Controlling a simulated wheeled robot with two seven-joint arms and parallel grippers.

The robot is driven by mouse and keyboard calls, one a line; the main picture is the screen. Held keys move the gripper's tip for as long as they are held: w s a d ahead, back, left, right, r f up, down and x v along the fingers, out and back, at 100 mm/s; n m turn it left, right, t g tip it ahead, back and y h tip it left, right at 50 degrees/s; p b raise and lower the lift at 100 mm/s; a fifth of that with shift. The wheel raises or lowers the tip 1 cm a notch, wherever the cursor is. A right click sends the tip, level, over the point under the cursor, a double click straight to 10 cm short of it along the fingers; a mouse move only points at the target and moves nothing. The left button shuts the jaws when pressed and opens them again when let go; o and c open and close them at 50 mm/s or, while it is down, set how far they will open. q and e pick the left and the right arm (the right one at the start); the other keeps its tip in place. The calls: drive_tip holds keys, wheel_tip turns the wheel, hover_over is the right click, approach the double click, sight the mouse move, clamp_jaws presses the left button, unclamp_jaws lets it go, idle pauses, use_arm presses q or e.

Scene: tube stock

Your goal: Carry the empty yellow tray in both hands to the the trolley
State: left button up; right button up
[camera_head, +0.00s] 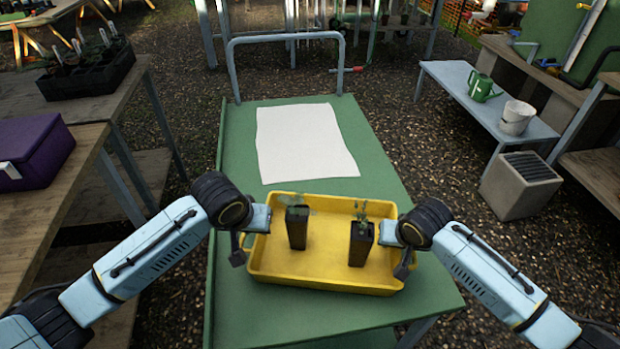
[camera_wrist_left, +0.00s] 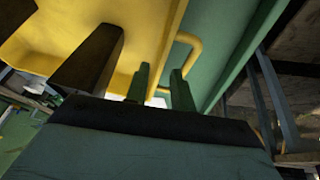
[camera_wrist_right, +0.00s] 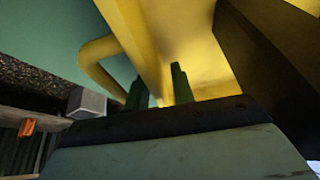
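The yellow tray (camera_head: 320,264) is level over the near end of the green trolley (camera_head: 380,185); I cannot tell whether it touches the top. It is not empty: two dark pots (camera_head: 297,230) (camera_head: 361,246) with small seedlings stand in it. My left gripper (camera_head: 256,222) is at its left end, my right gripper (camera_head: 397,236) at its right end.
A white sheet (camera_head: 303,143) lies on the trolley beyond the tray. The trolley's grey push bar (camera_head: 287,37) rises at its far end. Wooden benches with a purple box (camera_head: 32,152) and a black crate (camera_head: 88,72) stand left. A low bench (camera_head: 455,78) stands right.

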use_arm(q)
drive_tip(key=v, duration=0.5)
drive_tip(key=shift+s+r, duration=0.1)
drive_tip(key=shift+r, duration=0.05)
use_arm(e)
drive_tip(key=v, duration=1.2)
